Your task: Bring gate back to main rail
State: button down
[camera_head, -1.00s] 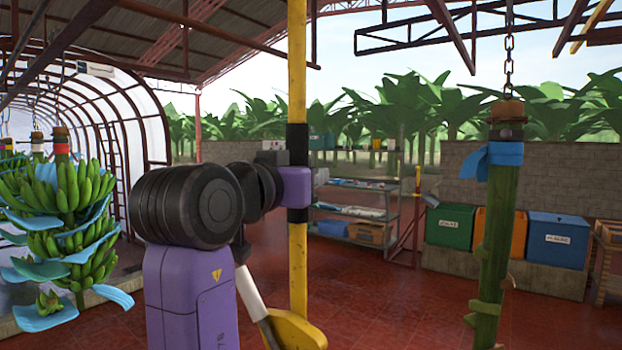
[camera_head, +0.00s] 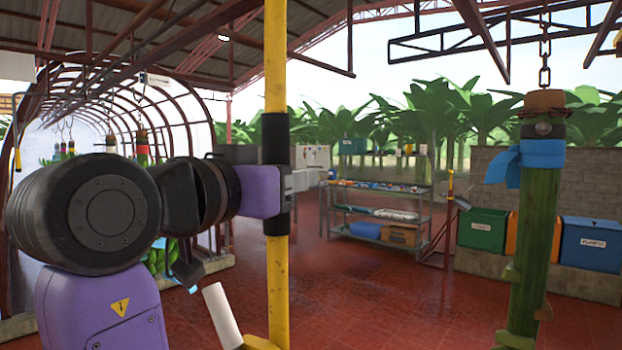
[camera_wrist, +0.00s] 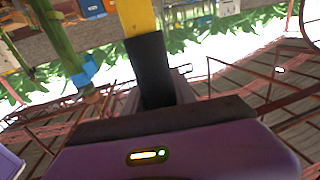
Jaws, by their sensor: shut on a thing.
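A tall yellow pole (camera_head: 276,75) with a black grip band (camera_head: 275,137) stands upright in the head view, running out of the top of the picture. My gripper (camera_head: 284,190) is shut on the pole at its black band. The wrist view also shows the band (camera_wrist: 152,65) entering between the jaws, with yellow pole (camera_wrist: 136,17) beyond it. I cannot tell which overhead part is the gate, nor how it stands to the main rail; the pole's top is out of view.
A green stem (camera_head: 535,220) with a blue wrap hangs from a chain (camera_head: 545,60) close by on the right. A shelf rack (camera_head: 380,212) and green, orange and blue bins (camera_head: 590,243) stand behind. Bananas (camera_head: 160,257) hang at left, partly behind my arm. Red floor (camera_head: 380,300) is open between.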

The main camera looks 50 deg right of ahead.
jog(key=shift+w+v, duration=0.25)
jog(key=shift+v, duration=0.85)
jog(key=shift+w+v, duration=0.25)
jog(key=shift+v, duration=0.9)
jog(key=shift+a, duration=0.15)
jog(key=c, duration=1)
grip_release()
jog(key=shift+s+a, duration=0.1)
jog(key=shift+a, duration=0.05)
jog(key=b+v, duration=0.1)
jog(key=v, duration=0.6)
jog(key=shift+s+a+b, duration=0.15)
jog(key=shift+a+b, duration=0.15)
jog(key=shift+b, duration=0.05)
jog(key=shift+a, duration=0.1)
